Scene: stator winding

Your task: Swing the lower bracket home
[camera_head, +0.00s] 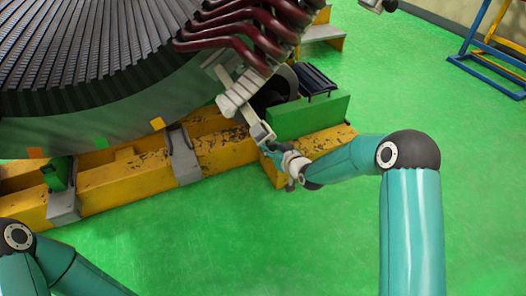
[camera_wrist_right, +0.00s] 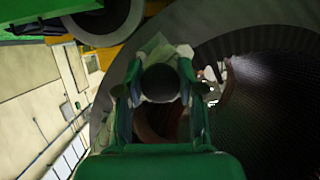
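The large stator (camera_head: 110,60), with dark ribbed slots and dark red coil ends, fills the upper left of the head view. A pale grey bracket (camera_head: 235,98) sits at its lower right rim, and its arm slopes down to the right. My right gripper (camera_head: 270,148) is at the lower end of that bracket arm. In the right wrist view its two green fingers (camera_wrist_right: 160,100) stand apart on either side of a dark round end (camera_wrist_right: 160,83). I cannot tell whether they press on it. My left gripper is out of view; only my left arm shows at lower left.
Yellow worn beams (camera_head: 110,185) with grey clamps carry the stator. A green block (camera_head: 310,115) stands on the beam beside the bracket. A blue and yellow frame (camera_head: 490,50) is at the far right. The green floor (camera_head: 320,235) is clear in front.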

